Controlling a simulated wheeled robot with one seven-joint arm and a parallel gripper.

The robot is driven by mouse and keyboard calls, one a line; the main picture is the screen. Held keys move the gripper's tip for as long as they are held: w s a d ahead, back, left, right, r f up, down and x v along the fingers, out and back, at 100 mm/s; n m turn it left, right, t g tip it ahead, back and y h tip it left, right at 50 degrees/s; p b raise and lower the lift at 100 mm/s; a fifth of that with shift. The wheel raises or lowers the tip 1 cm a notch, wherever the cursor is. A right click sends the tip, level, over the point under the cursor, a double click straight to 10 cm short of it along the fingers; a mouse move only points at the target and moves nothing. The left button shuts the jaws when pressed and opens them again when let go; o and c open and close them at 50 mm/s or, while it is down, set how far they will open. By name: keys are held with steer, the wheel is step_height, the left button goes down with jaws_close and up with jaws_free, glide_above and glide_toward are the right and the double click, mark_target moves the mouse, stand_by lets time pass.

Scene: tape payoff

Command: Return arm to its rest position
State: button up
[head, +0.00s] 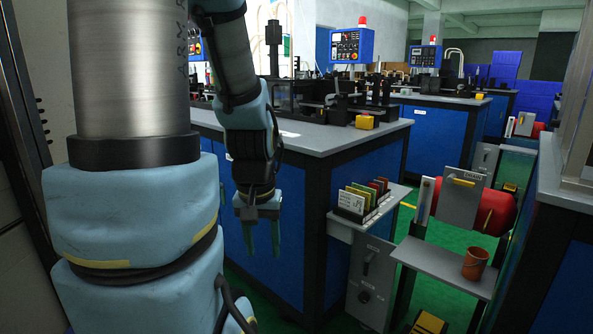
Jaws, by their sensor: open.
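My gripper (262,238) hangs from my blue-padded arm, left of the picture's middle, with its fingers pointing down. Its two greenish fingers are apart and nothing shows between them. It is in front of the blue side of the near workbench (378,163), below the level of the grey top. Whether it touches the bench cannot be told, but no contact shows. My arm's upper links cover much of the left side.
A small shelf with a card rack (360,203) juts from the bench. To its right are a red roll (493,212), a grey shelf (447,268) and a brown cup (475,263). Another bench edge (566,180) stands at the far right. Green floor shows between the benches.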

step_height(320, 180, up, 19)
steer(key=p, duration=1.6)
steer(key=shift+p, duration=0.3)
